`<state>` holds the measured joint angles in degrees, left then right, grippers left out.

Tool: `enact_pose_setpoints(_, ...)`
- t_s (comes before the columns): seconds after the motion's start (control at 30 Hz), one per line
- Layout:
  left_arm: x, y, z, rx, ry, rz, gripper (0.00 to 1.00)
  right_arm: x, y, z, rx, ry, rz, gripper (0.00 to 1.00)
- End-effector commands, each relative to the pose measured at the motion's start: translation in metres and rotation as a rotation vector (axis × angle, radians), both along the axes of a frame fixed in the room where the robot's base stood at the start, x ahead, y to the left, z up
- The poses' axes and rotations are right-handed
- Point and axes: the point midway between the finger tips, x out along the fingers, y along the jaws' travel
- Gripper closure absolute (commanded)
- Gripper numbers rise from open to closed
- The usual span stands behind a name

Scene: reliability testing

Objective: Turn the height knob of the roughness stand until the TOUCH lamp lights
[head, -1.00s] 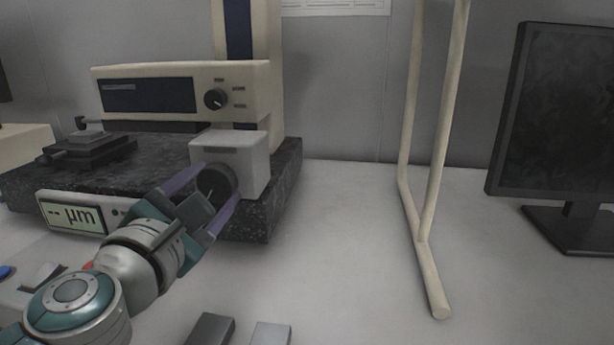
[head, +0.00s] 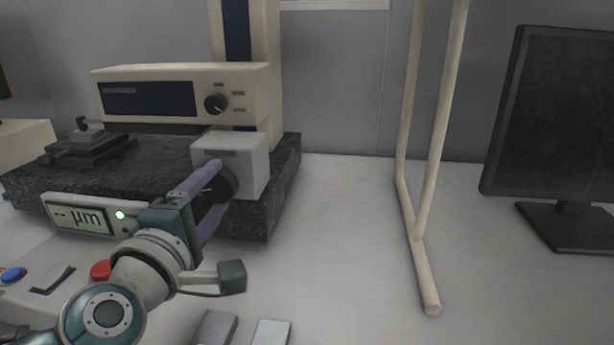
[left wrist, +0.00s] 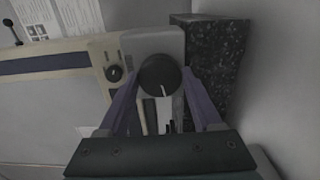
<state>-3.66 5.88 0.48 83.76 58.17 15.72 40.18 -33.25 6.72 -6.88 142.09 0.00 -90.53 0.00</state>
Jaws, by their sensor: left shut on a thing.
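The roughness stand has a dark speckled granite base (head: 278,190) and a light grey block (head: 252,160) at its right end. The black height knob (head: 226,184) is on the block's front; it also shows in the left wrist view (left wrist: 160,72), its white mark pointing down. My left gripper (head: 219,190) is shut on the knob, one purple finger on each side. A display box reading "-- µm" (head: 80,218) stands at the base's front. A small lamp (head: 120,215) on it glows pale green; its label is unreadable. My right gripper is out of view.
A smaller black selector knob (head: 214,103) is on the cream drive unit (head: 245,80) above. A red button (head: 101,270) and a blue button (head: 12,274) are at lower left. A cream tube frame (head: 417,240) and a monitor (head: 550,120) stand right.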

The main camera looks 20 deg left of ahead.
Motion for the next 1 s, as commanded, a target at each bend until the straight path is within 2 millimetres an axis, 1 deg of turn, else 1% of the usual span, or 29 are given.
enact_pose_setpoints(0.2, 0.0002, 0.0000, 0.0005, 0.053, 0.012, 0.000, 0.90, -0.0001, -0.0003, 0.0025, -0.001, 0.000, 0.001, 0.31)
enact_pose_setpoints(0.67, 0.0001, 0.0000, 0.0003, 0.063, 0.014, 0.001, 0.90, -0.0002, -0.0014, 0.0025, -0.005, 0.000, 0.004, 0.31)
enact_pose_setpoints(0.7, 0.0001, 0.0000, 0.0003, 0.063, 0.014, 0.001, 0.32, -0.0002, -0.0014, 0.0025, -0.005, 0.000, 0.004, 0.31)
enact_pose_setpoints(0.93, 0.0001, 0.0000, 0.0002, 0.063, 0.014, 0.001, 0.06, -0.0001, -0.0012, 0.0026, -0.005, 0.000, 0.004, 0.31)
enact_pose_setpoints(0.97, 0.0001, 0.0000, 0.0001, 0.063, 0.014, 0.001, 0.04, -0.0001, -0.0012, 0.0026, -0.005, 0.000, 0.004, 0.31)
enact_pose_setpoints(1.0, 0.0001, 0.0000, 0.0001, 0.063, 0.014, 0.000, 0.04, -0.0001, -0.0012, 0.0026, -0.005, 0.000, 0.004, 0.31)
